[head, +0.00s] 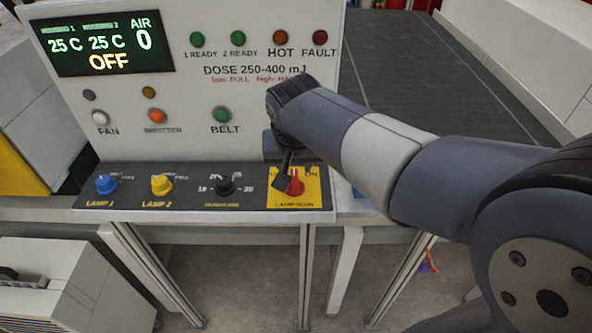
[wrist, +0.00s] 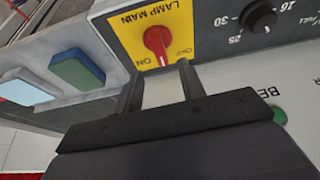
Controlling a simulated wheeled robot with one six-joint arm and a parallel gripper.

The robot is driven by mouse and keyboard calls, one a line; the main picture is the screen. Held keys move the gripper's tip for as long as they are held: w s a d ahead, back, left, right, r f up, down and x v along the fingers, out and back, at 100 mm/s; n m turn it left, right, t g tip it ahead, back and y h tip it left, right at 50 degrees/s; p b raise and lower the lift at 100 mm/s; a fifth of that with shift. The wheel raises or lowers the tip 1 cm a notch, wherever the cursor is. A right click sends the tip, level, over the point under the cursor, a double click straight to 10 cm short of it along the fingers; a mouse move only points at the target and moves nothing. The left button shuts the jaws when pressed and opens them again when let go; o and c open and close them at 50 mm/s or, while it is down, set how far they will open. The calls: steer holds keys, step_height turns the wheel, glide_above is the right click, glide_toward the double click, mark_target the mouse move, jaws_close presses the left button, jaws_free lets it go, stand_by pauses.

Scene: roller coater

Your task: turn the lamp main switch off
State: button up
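The lamp main switch is a red rotary knob (head: 295,187) on a yellow plate (head: 313,191) at the right end of the control panel. It also shows in the wrist view (wrist: 157,40), upside down, with ON at its lower left and OFF at its lower right. Its pale line points down in that view, roughly between the two labels; I cannot tell the exact setting. My gripper (head: 283,177) is just above and beside the knob in the head view, hiding part of the plate. In the wrist view my gripper (wrist: 160,72) has its fingers apart, nothing between them, short of the knob.
A black knob (head: 225,186), a yellow knob (head: 161,185) and a blue knob (head: 106,185) sit left on the same panel. The upright face has a belt button (head: 221,115) and a display (head: 101,45) reading OFF. A blue-green block (wrist: 77,70) lies beside the panel.

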mark_target(295, 178)
steer(key=x, duration=0.7)
steer(key=shift+w+f+p, duration=0.15)
steer(key=shift+f+p, duration=0.1)
steer(key=shift+p, duration=0.1)
jaws_close()
